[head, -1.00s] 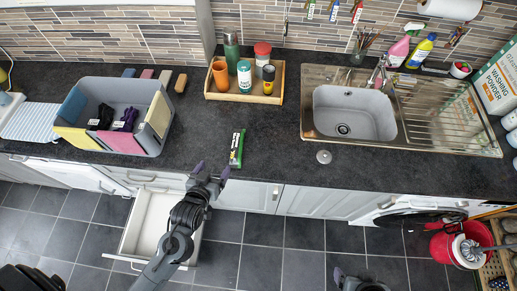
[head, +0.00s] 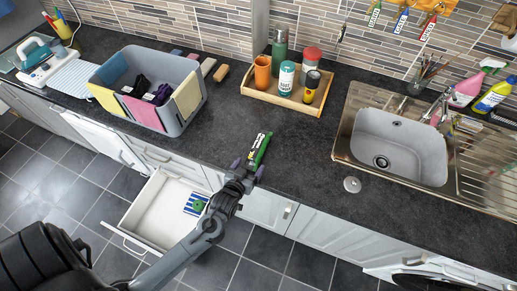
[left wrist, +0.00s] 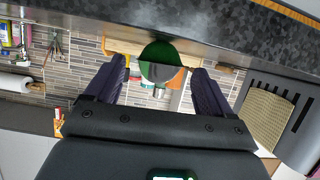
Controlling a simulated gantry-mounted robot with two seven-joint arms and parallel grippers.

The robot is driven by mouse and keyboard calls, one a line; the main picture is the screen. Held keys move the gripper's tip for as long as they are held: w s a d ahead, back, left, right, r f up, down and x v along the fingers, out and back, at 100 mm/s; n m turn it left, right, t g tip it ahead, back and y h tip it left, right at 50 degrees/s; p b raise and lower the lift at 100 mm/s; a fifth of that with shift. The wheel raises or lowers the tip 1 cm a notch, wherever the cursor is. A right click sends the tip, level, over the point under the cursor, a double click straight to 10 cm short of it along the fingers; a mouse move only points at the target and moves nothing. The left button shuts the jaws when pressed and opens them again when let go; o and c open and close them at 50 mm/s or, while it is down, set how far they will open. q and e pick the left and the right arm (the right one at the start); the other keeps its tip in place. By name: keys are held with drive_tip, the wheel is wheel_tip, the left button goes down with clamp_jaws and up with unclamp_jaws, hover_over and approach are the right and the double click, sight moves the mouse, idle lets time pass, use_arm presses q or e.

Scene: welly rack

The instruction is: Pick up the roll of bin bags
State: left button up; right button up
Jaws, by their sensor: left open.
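The roll of bin bags (head: 260,150) is a small green, black and white roll lying near the front edge of the dark worktop, above the cabinet doors. My left gripper (head: 247,168) is at its near end, with one purple fingertip on each side. In the left wrist view, the roll's green and pale round end (left wrist: 161,62) shows between the two spread fingers of my left gripper (left wrist: 160,67). The fingers look open around the roll, and I cannot tell whether either touches it. My right gripper is out of view.
An open drawer (head: 141,219) with a blue striped item juts out below. A grey divided bin (head: 184,122) stands left, a wooden tray (head: 264,97) with bottles behind, and a sink (head: 400,150) right. The worktop around the roll is clear.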

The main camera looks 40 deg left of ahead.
sight(252, 161)
use_arm(q)
drive_tip(key=shift+r+x, duration=0.2)
drive_tip(key=shift+x, duration=1.15)
drive_tip(key=shift+r+x, duration=0.2)
drive_tip(key=shift+x, duration=1.15)
drive_tip(key=shift+w, duration=0.15)
drive_tip(key=c, duration=1.2)
